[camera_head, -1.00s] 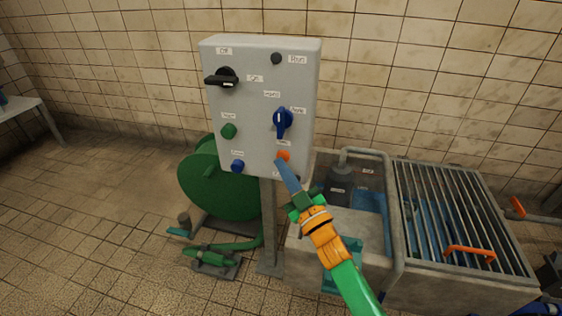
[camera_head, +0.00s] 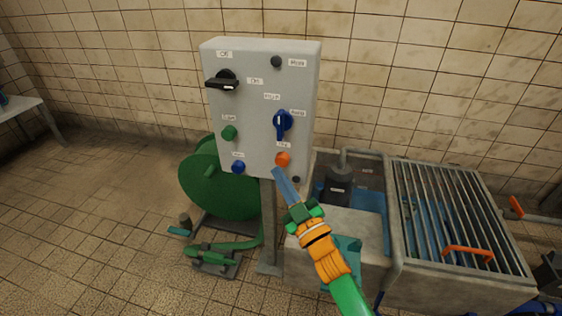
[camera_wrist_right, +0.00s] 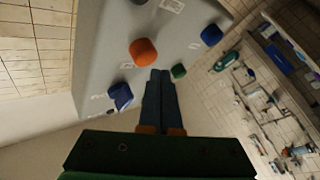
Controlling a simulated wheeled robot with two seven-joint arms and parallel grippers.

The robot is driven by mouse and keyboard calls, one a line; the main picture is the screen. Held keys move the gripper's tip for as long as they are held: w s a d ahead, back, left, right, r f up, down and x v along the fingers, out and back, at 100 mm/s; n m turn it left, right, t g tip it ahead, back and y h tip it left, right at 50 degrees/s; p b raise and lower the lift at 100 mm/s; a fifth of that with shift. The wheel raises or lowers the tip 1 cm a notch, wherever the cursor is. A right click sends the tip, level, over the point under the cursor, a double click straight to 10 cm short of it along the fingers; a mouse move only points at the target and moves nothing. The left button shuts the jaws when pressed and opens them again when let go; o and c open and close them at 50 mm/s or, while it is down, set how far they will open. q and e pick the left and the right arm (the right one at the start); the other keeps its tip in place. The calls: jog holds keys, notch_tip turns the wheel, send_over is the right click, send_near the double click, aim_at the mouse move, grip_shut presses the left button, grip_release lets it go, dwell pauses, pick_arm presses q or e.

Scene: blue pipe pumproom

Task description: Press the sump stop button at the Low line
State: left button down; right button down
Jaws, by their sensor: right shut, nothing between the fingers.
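The grey control box (camera_head: 240,120) stands on a post. Low on its front is an orange button (camera_head: 282,159), with a small label above it that I cannot read surely. My right gripper (camera_head: 277,171) is shut and empty, its blue fingertips just below the orange button in the head view. In the right wrist view the orange button (camera_wrist_right: 143,51) lies just beyond and left of the fingertips (camera_wrist_right: 160,74), with a gap seen between them. The concrete sump (camera_head: 345,228) holds blue water and a dark pump (camera_head: 338,184); I cannot make out a low line. My left gripper is not in view.
The box also carries a black switch (camera_head: 222,82), a blue selector (camera_head: 282,122), a green button (camera_head: 229,133) and a blue button (camera_head: 238,167). A green hose reel (camera_head: 215,185) stands behind left. A metal grate (camera_head: 455,220) lies at right. The left floor is clear.

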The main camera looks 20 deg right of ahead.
jog(key=s+a, duration=0.1)
jog(key=s, duration=0.1)
jog(key=s+a+p, duration=0.1)
jog(key=s, duration=0.1)
jog(key=shift+a, duration=0.4)
dwell(0.6)
